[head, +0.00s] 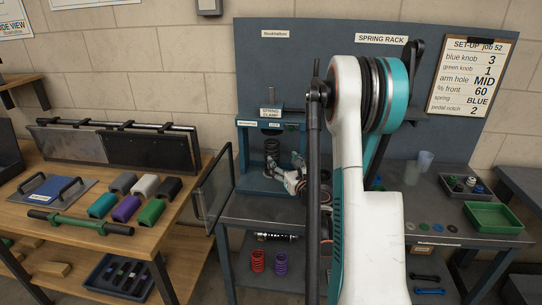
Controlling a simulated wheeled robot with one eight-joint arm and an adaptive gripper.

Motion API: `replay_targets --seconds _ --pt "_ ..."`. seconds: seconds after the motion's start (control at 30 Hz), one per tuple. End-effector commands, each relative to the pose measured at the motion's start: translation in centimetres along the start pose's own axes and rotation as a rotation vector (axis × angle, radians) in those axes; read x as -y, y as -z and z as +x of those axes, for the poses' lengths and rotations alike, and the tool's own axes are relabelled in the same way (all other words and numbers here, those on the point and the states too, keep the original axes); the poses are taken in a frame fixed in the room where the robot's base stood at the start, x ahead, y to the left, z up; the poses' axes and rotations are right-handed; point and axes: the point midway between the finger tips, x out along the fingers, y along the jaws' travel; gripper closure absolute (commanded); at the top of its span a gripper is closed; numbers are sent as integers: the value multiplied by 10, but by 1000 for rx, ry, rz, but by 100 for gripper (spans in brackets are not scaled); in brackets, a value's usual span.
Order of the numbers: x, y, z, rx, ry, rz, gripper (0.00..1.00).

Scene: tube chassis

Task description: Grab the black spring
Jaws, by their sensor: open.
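A dark coil that looks like the black spring (271,147) stands upright in the blue spring clamp station (243,160), under the label "SPRING CLAMP". My gripper (277,171) is open at the station, just below and to the right of the coil. The fingers are small in this view, and I cannot tell whether they touch the coil. My white and teal arm hides much of the bench behind it.
A red spring (258,261) and a purple spring (281,263) stand on the lower shelf. A clear hinged guard (213,186) stands left of the station. A green tray (493,217) and small discs are on the right bench. The wooden bench (75,226) holds several coloured grips.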

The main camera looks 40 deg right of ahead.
Motion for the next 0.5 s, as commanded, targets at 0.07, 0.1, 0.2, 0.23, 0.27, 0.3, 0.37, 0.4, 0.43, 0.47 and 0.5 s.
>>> replay_targets --seconds 0.07,0.1,0.2,0.23,0.27,0.3,0.37,0.4,0.43,0.47,0.5 --pt "0 -5 13 0 -1 -1 32" --pt "0 -5 18 0 -1 -1 32" --pt "-1 -4 31 0 -1 -1 32" --pt "-1 -3 36 0 -1 -1 32" --pt "0 -1 41 0 -1 -2 32" --pt "-1 1 46 0 -1 -2 32" --pt "-1 1 52 0 0 -2 32" --pt "-1 1 55 0 0 -2 32" --pt "-1 1 57 0 0 -2 32" --pt "-1 1 58 0 0 -2 32" --pt "-1 1 60 0 0 -2 32"
